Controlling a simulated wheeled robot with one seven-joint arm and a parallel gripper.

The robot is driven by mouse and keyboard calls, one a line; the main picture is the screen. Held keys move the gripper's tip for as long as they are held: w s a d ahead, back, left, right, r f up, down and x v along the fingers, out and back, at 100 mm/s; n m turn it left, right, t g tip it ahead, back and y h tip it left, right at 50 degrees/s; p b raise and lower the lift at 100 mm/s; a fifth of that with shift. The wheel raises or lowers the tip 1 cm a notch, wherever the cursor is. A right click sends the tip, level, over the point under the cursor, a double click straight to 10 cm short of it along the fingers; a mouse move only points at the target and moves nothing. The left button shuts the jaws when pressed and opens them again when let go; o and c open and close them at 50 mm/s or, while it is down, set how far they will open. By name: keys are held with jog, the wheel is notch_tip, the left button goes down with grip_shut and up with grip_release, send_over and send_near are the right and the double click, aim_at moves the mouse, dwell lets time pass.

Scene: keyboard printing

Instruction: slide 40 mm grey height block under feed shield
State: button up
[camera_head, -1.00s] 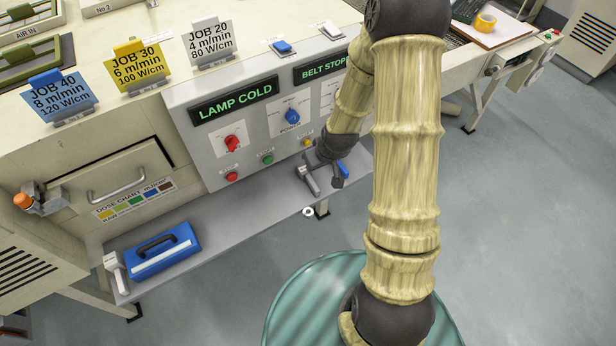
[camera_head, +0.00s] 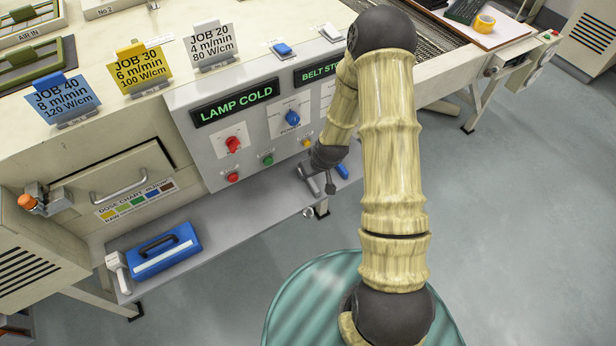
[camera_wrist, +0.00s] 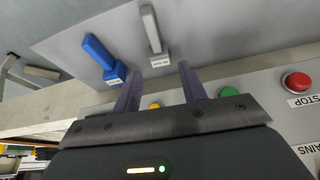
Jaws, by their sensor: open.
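The grey height block (camera_wrist: 150,30) is a slim upright bar with a small label at its foot. It stands on the grey shelf below the control panel. A similar blue block (camera_wrist: 103,56) stands beside it; in the head view this blue block (camera_head: 342,171) shows just right of my gripper. My gripper (camera_wrist: 158,76) is open and empty, its two dark fingers pointing toward the grey block's labelled foot, with a gap that looks clear. In the head view my arm partly covers the spot. I cannot make out the feed shield for certain.
The control panel (camera_head: 205,149) with knobs and buttons rises right behind the shelf (camera_head: 240,215). A blue case (camera_head: 165,252) sits at the shelf's left end. Job cards (camera_head: 137,68) stand on the machine top. The middle of the shelf looks clear.

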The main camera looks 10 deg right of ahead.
send_over(310, 179)
jog(key=s, duration=0.2)
jog(key=shift+s+a+f+p, duration=0.1)
jog(key=shift+f+p, duration=0.15)
jog(key=shift+f, duration=1.05)
jog(key=shift+s+f+p, duration=0.1)
jog(key=shift+f+p, duration=0.1)
jog(key=shift+f, duration=1.1)
jog(key=shift+w, duration=0.1)
jog(key=shift+p+x, duration=0.9)
jog(key=shift+x, duration=0.95)
jog(key=shift+w+d+f, duration=0.3)
jog(key=shift+w+f, duration=0.05)
jog(key=shift+f, duration=0.35)
grip_shut()
